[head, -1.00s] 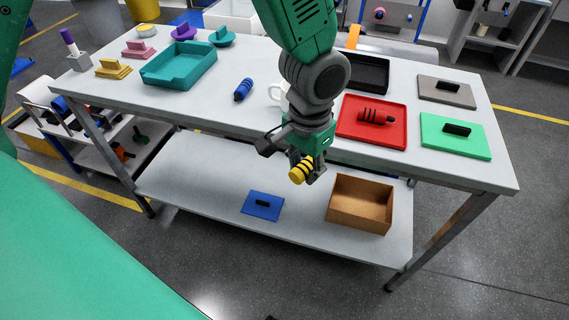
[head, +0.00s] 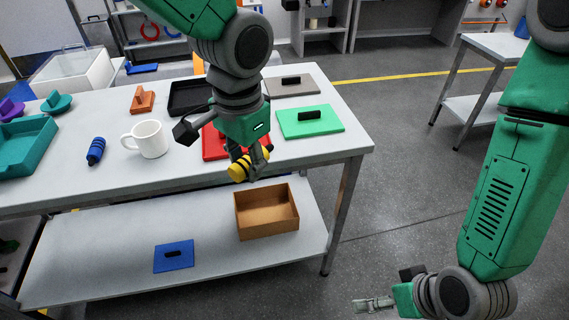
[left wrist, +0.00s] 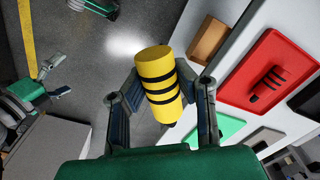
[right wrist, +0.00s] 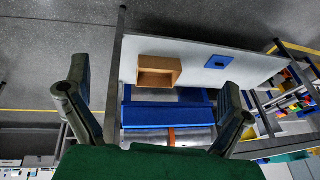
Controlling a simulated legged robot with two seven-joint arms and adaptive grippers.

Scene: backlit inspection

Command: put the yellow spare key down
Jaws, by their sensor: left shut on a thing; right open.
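The yellow spare key (head: 239,170) is a yellow cylinder with black bands. My left gripper (head: 254,160) is shut on it, in front of the near edge of the table. In the left wrist view the key (left wrist: 156,75) sits tilted between both fingers, with bare floor and the red tray beyond. In the head view a red tray (head: 211,147) is partly hidden behind my left gripper; in the left wrist view this tray (left wrist: 242,78) holds a red banded cylinder. My right gripper (head: 372,304) is open, low at the bottom right, and empty in the right wrist view (right wrist: 155,90).
The table (head: 105,180) also bears a white mug (head: 150,140), a blue banded cylinder (head: 95,149), a green plate (head: 310,122) and a black tray (head: 188,97). On the lower shelf (head: 110,270) are an open brown box (head: 268,228) and a blue plate (head: 174,257).

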